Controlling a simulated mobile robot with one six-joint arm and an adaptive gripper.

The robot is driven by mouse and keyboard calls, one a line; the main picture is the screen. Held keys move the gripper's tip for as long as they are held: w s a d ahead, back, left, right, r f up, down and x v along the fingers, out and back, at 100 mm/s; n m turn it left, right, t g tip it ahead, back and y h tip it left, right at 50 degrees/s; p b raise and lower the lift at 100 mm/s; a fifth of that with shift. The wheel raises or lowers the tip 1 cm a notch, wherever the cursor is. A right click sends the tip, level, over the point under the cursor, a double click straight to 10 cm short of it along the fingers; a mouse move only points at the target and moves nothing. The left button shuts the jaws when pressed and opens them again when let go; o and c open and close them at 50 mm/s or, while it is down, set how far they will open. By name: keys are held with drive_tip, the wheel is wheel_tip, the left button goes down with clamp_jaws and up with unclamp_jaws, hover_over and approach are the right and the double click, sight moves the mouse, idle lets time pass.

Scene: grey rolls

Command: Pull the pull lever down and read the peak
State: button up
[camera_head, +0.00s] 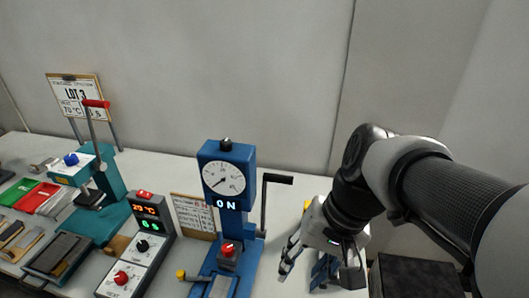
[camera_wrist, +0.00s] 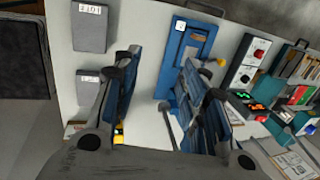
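The blue tester (camera_head: 212,155) stands on the white table in the head view, with a round dial and a display reading 0 N. Its pull lever (camera_head: 278,179) is upright on its right side, with a black handle sticking out to the right. My gripper (camera_head: 302,276) is to the right of the lever, apart from it, pointing down. In the wrist view the fingers of my gripper (camera_wrist: 160,75) are spread with nothing held between them. The blue tester (camera_wrist: 200,45) lies beyond them, and a thin grey rod, probably the lever, shows between the fingers.
Left of the tester are a control box (camera_head: 143,250) with red and green digits, a paper sheet (camera_head: 195,217) and a teal press (camera_head: 108,175) with a red-handled lever. A LOT 3 sign (camera_head: 75,95) stands behind. Grey labelled blocks (camera_wrist: 90,35) lie near my gripper.

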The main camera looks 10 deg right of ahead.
drive_tip(key=w+d+r+m+g+y+p, duration=0.1)
drive_tip(key=w+r+m+y+p, duration=0.15)
drive_tip(key=w+m+y, duration=0.35)
drive_tip(key=m+t+y+p, duration=0.6)
drive_tip(key=m+t+y, duration=0.15)
drive_tip(key=m, duration=0.25)
approach(268, 176)
drive_tip(key=shift+g, duration=0.25)
drive_tip(key=x, duration=0.3)
drive_tip(key=b+x, duration=0.1)
drive_tip(key=x, duration=0.1)
drive_tip(key=w+x, duration=0.1)
drive_tip(key=x, duration=0.2)
drive_tip(key=shift+w+f, duration=0.1)
drive_tip(key=shift+f, duration=0.35)
drive_tip(key=shift+c, duration=0.4)
clamp_jaws()
drive_tip(key=shift+r, duration=0.1)
